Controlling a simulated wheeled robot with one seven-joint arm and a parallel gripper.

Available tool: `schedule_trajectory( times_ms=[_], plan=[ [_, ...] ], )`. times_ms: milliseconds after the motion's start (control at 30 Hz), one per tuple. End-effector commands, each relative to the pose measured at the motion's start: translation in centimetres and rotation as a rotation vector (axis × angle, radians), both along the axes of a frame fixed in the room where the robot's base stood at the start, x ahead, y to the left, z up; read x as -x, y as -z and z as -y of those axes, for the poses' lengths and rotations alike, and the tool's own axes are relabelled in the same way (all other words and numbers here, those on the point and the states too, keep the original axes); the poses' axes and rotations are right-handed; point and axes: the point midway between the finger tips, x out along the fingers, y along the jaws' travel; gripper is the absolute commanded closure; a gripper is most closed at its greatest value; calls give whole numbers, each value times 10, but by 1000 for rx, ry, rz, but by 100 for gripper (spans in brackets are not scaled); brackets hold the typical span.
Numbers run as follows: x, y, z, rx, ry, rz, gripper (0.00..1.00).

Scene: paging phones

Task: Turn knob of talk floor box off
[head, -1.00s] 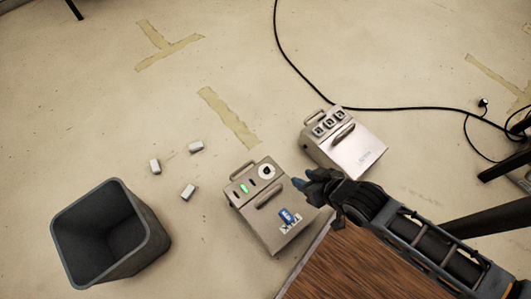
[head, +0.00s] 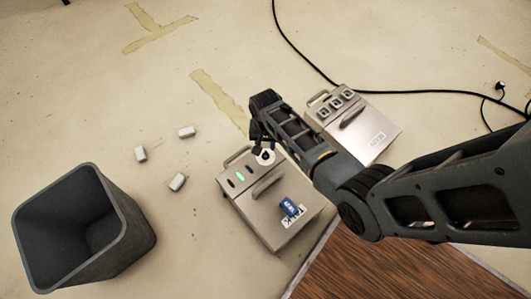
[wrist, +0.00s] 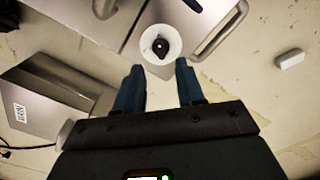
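The talk floor box (head: 262,215) is a metal case with a handle, a "TALK" label and a blue tag, on the floor in the head view. Its knob is black on a round white dial (head: 266,157), at the box's upper corner. A green lamp (head: 240,177) is lit beside darker ones. My gripper (head: 258,142) is over the dial and partly hidden by my arm. In the wrist view its two blue fingers (wrist: 160,68) are apart and empty. The dark knob (wrist: 161,46) is just beyond the fingertips, roughly centred between them; contact cannot be told.
A second metal box (head: 372,138) stands close on the right, partly behind my arm. A grey bin (head: 130,225) is at the left, with several small white blocks (head: 186,132) near it. A black cable (head: 420,92) crosses the floor. A wooden surface (head: 400,270) is at the bottom.

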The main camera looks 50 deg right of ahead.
Motion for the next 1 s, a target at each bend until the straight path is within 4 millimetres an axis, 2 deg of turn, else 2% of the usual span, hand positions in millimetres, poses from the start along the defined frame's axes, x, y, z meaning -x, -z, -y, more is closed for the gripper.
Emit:
schedule_trajectory(
  times_ms=[33,200,400,800,1000],
  plan=[
    [1,11,0,0,0,-1,62],
    [0,39,0,0,-1,1,62],
    [0,62,0,0,-2,1,62],
    [0,67,0,1,-2,3,62],
    [0,67,0,1,-2,3,80]
  ],
)
